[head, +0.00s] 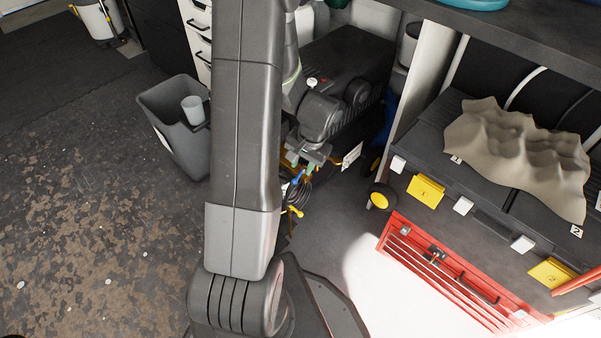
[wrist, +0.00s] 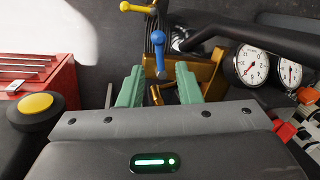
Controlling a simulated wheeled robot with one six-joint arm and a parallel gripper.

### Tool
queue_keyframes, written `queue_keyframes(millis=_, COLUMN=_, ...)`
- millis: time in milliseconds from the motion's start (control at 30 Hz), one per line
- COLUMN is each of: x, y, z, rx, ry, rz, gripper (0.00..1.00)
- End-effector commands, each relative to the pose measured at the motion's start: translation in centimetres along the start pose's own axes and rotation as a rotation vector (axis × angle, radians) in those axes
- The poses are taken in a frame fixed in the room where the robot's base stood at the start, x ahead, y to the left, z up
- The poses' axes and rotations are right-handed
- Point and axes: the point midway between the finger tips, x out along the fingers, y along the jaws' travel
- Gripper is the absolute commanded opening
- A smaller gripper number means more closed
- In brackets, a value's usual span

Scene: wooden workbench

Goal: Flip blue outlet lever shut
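The blue outlet lever (wrist: 158,50) has a round knob on a thin stem and stands up, nearly vertical, in the middle of the wrist view. Its foot is at a brass-coloured fitting (wrist: 205,72). My gripper (wrist: 160,80) is open, with one green finger on each side of the lever's lower stem. I see a gap on both sides; whether either finger touches the lever cannot be told. In the head view my gripper (head: 309,170) is small and partly hidden by my arm, with the blue lever (head: 296,180) by it.
A yellow lever (wrist: 138,7) sits beyond the blue one; it also shows in the head view (head: 295,211). Two round gauges (wrist: 252,64) and a black hose or bar (wrist: 240,38) are close on the right. A red toolbox (wrist: 38,88) and a yellow-capped black wheel (wrist: 35,106) are left.

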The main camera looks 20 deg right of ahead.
Motion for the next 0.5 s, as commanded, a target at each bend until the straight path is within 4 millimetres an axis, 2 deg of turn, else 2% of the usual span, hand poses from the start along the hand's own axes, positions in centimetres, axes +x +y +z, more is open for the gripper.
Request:
queue_keyframes(millis=33, x=1.1, y=0.1, z=0.0, rx=-0.001, ry=-0.001, rz=0.001, gripper=0.31)
queue_keyframes(millis=200, x=2.7, y=0.0, z=0.0, rx=0.000, ry=0.001, rz=0.000, gripper=0.31)
queue_keyframes(millis=500, x=3.2, y=0.0, z=0.0, rx=0.000, ry=0.001, rz=0.000, gripper=0.31)
